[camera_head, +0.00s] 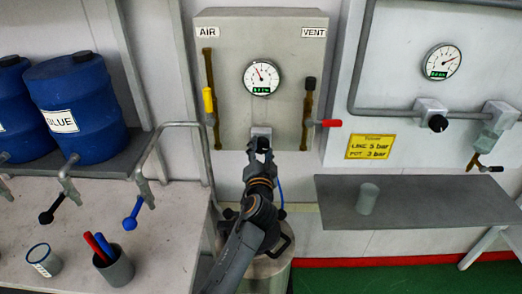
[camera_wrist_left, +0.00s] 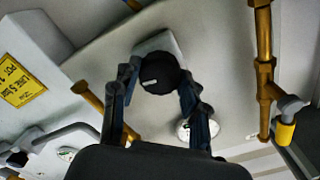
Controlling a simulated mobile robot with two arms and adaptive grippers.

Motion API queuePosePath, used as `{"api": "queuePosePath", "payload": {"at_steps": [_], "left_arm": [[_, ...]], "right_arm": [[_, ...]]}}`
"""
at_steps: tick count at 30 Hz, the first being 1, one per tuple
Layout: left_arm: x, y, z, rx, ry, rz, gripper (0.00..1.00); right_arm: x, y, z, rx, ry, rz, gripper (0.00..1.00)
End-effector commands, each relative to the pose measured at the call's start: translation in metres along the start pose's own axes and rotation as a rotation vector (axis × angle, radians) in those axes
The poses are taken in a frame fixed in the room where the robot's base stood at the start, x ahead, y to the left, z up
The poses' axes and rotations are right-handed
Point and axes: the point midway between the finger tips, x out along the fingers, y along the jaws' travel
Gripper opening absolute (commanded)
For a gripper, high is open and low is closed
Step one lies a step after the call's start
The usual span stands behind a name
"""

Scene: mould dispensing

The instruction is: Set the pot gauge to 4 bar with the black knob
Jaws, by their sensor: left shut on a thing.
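The pot gauge (camera_head: 261,77) is a round white dial on the grey panel, its needle pointing up and slightly left. Its small green digits are too blurred to read surely. The black knob (camera_head: 263,144) sits on a grey block below the gauge. It shows large in the left wrist view (camera_wrist_left: 158,70), with a small pale mark on its face. My left gripper (camera_head: 261,149) is shut on the knob, one finger on each side, and partly hides it in the head view. The gauge (camera_wrist_left: 199,129) is partly behind a finger in the wrist view.
The AIR valve (camera_head: 208,98) has a yellow handle; the VENT valve (camera_head: 330,123) has a red one. Right are another gauge (camera_head: 442,62), another black knob (camera_head: 438,123) and a yellow sign (camera_head: 370,147). A cup (camera_head: 367,198) stands on the dark shelf (camera_head: 430,203).

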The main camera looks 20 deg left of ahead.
Motion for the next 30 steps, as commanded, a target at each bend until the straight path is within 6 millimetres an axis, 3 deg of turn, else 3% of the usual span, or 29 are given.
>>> {"api": "queuePosePath", "payload": {"at_steps": [1, 2, 4, 5, 17, 30], "left_arm": [[0.001, -0.002, -0.001, -0.001, 0.002, -0.003, 0.13], [0.001, -0.002, -0.001, -0.001, 0.002, -0.003, 0.50], [0.001, -0.002, -0.001, -0.001, 0.002, -0.003, 0.64], [0.001, -0.002, -0.001, -0.001, 0.002, -0.003, 0.67], [-0.007, 0.000, 0.000, -0.002, 0.001, 0.000, 0.67], [-0.091, 0.000, 0.001, -0.003, -0.001, 0.001, 0.67]], "right_arm": [[0.000, 0.000, 0.000, 0.000, 0.000, 0.000, 0.40], [0.000, 0.000, 0.000, 0.000, 0.000, 0.000, 0.40], [0.000, 0.000, 0.000, 0.000, 0.000, 0.000, 0.40], [0.000, 0.000, 0.000, 0.000, 0.000, 0.000, 0.40], [0.000, -0.002, 0.000, 0.001, 0.000, -0.002, 0.40], [0.000, -0.002, 0.000, 0.001, 0.000, -0.002, 0.40]]}}
